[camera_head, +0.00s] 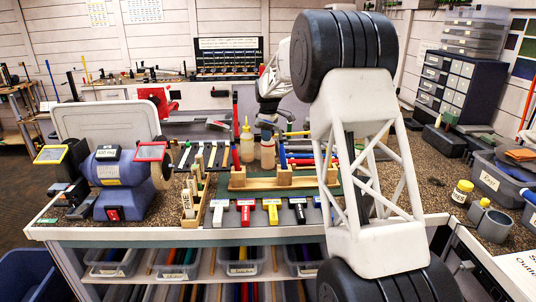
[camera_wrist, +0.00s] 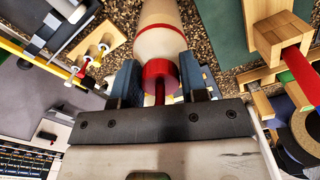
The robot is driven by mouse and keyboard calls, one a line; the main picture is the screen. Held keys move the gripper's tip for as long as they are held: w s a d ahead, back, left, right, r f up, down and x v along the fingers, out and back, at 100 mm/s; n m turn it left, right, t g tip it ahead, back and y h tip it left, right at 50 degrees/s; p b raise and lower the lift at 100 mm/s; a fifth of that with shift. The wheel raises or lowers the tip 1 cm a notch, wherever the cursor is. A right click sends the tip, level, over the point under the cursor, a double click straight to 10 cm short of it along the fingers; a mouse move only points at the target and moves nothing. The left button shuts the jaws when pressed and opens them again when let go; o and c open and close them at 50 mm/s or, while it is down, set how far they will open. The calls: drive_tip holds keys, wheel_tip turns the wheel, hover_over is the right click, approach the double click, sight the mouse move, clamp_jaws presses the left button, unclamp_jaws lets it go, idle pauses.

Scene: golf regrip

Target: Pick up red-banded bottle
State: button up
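The red-banded bottle (camera_wrist: 157,45) is cream with a red band, a red collar and a thin red nozzle that points toward my wrist. In the head view the bottle (camera_head: 267,155) stands upright on the bench, right of a yellow-tipped bottle (camera_head: 246,145). My gripper (camera_head: 268,128) is above it, pointing down. In the wrist view the two dark blue fingers of my gripper (camera_wrist: 160,70) are apart, one on each side of the bottle's red collar. I cannot tell whether they press on it or a small gap is left.
The yellow-tipped bottle is close on the left. A wooden rack (camera_head: 270,181) with coloured grips stands in front. A blue bench grinder (camera_head: 114,168) is at the left. Grey bins (camera_head: 497,182) and a yellow-lidded jar (camera_head: 462,192) are at the right.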

drive_tip(key=shift+f, duration=0.1)
clamp_jaws()
drive_tip(key=shift+r, duration=5.1)
